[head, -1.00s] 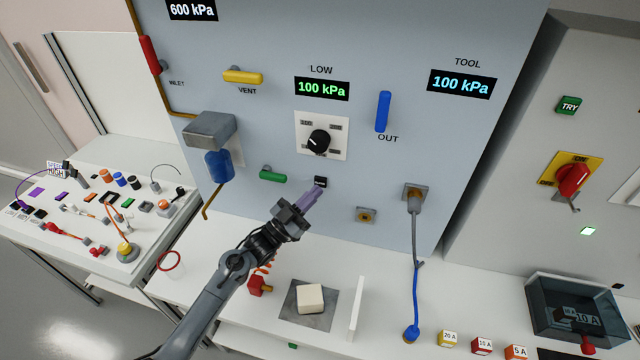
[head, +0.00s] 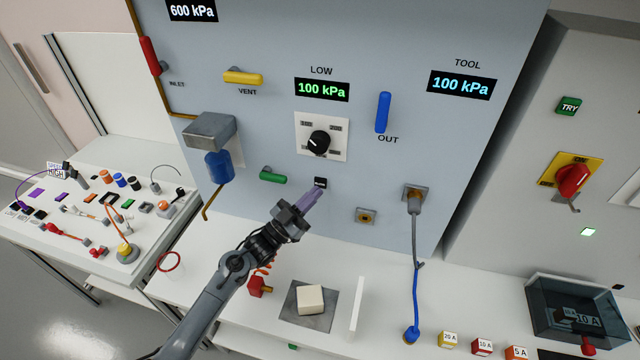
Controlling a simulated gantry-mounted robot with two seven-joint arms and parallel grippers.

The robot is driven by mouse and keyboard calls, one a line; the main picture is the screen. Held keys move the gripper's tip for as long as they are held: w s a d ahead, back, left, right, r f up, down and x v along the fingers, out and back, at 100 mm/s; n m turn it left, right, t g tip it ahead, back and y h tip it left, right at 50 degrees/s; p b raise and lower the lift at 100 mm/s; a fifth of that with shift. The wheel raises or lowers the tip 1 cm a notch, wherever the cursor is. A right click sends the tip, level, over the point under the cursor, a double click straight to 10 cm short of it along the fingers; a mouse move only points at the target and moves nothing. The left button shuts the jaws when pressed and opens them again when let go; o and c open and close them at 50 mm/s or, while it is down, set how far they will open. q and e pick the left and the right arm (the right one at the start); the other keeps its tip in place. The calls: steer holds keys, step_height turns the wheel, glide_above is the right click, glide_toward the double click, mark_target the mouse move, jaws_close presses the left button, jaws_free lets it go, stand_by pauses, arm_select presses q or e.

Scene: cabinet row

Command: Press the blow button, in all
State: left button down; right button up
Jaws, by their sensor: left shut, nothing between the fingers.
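A small black button (head: 320,183) sits on the grey-blue panel (head: 270,140), below the black LOW knob (head: 319,141). Its label is too small to read. My left gripper (head: 314,194) is shut and empty. Its purple fingers point up and right at the button, with the tips just below it. I cannot tell for sure whether the tips touch it. The LOW display (head: 322,89) and the TOOL display (head: 461,85) both read 100 kPa. My right gripper is not in view.
A green handle (head: 272,175) is left of the button and a brass socket (head: 366,215) is lower right. A grey cable (head: 415,240) hangs from a port at right. On the bench below are a pale block (head: 310,299) and a red fitting (head: 256,287).

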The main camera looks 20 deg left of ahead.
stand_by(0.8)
arm_select(q)
steer(key=shift+w+b, duration=0.45)
steer(key=shift+w+b, duration=0.4)
steer(key=shift+b, duration=0.1)
stand_by(0.6)
stand_by(0.4)
steer(key=shift+s+p, duration=0.85)
